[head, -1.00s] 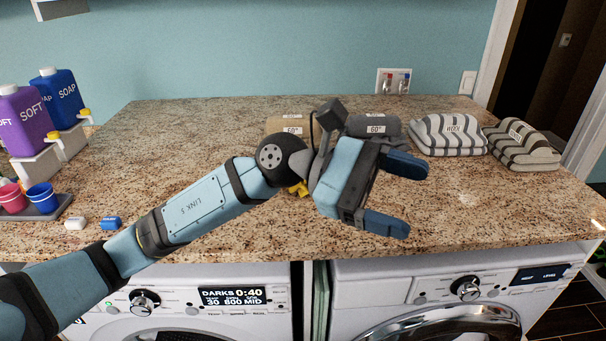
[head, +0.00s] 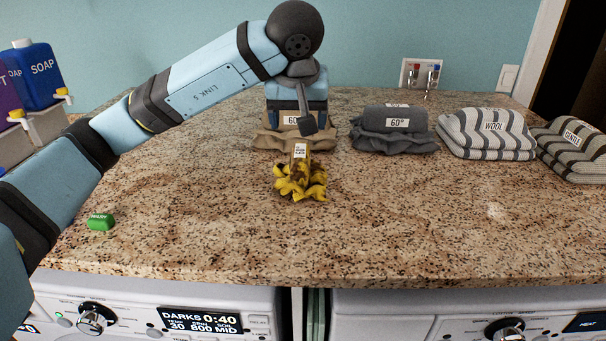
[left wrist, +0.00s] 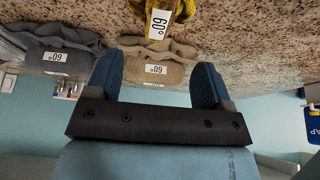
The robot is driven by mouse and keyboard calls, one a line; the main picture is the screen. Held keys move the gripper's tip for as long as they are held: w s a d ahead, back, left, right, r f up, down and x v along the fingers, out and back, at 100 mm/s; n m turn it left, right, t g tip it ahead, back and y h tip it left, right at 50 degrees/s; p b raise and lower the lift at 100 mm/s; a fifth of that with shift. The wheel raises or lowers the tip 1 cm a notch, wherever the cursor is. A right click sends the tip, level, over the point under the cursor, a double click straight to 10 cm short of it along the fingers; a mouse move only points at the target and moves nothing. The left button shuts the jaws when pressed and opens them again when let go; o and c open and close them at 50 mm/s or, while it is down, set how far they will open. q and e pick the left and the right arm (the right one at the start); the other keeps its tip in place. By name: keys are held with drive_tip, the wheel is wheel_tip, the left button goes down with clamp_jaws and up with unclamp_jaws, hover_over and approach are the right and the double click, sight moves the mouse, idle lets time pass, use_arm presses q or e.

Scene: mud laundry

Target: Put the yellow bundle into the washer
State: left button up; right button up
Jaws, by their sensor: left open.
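The yellow bundle (head: 300,184) lies crumpled on the granite counter, with a white tag standing up from it. It also shows at the top edge of the left wrist view (left wrist: 182,10), partly cut off. My left gripper (left wrist: 157,68) is open and empty, with its fingers spread wide.
A tan bundle (head: 270,141) is just behind the yellow one. A dark grey bundle (head: 393,143) and striped bundles (head: 487,145) stand to its right. A green block (head: 100,222) and soap bottles (head: 42,78) are at left. A second machine (head: 400,325) is at right.

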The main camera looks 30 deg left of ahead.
sight(300, 149)
use_arm(q)
drive_tip(key=x, duration=0.5)
drive_tip(key=shift+w+a+f, duration=0.1)
drive_tip(key=shift+w+f, duration=0.1)
drive_tip(key=shift+w, duration=0.05)
drive_tip(key=shift+f, duration=0.3)
drive_tip(key=p+x, duration=0.1)
drive_tip(key=x, duration=0.4)
drive_tip(key=shift+w, duration=0.2)
drive_tip(key=shift+c, duration=0.4)
drive_tip(key=c, duration=0.9)
